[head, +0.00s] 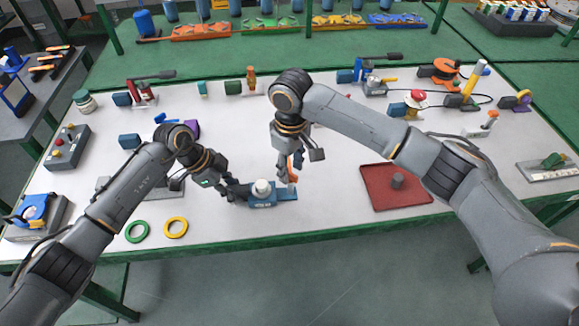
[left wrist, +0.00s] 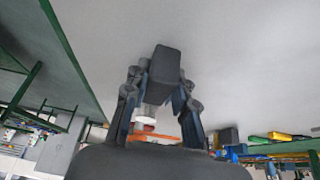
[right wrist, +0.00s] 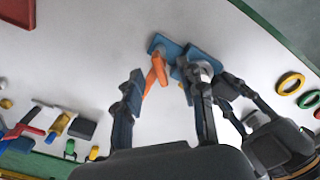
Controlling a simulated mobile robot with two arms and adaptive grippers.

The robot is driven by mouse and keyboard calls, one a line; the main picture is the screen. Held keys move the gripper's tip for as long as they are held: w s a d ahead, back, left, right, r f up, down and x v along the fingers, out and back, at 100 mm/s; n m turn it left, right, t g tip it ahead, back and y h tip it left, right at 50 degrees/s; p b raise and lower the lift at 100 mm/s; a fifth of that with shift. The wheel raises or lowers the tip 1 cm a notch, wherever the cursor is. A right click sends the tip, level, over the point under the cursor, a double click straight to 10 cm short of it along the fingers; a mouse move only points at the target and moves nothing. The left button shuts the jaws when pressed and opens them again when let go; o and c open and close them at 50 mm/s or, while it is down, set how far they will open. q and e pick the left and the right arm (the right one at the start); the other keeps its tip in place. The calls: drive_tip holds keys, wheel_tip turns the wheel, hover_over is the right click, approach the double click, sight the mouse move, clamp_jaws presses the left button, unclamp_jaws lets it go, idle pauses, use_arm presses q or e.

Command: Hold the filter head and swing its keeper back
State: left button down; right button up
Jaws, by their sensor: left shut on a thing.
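The filter head (head: 262,198) is a blue body with a pale round top near the table's front edge. Its orange keeper (head: 292,173) stands up at the right end; in the right wrist view the keeper (right wrist: 156,75) rises slanted from a blue plate. My left gripper (head: 232,189) is shut on the head's dark grip block at the left end, and this block (left wrist: 163,75) shows between its fingers in the left wrist view. My right gripper (head: 289,168) is over the keeper, fingers apart; the keeper appears between the fingertips (right wrist: 160,84). Contact cannot be told.
A red tray (head: 410,200) with a grey cylinder lies to the right. A yellow ring (head: 175,227) and a green ring (head: 137,232) lie to the left, near the front edge. Several tools and parts line the back. The table between tray and filter head is clear.

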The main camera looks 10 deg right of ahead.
drive_tip(key=shift+f, duration=0.8)
clamp_jaws()
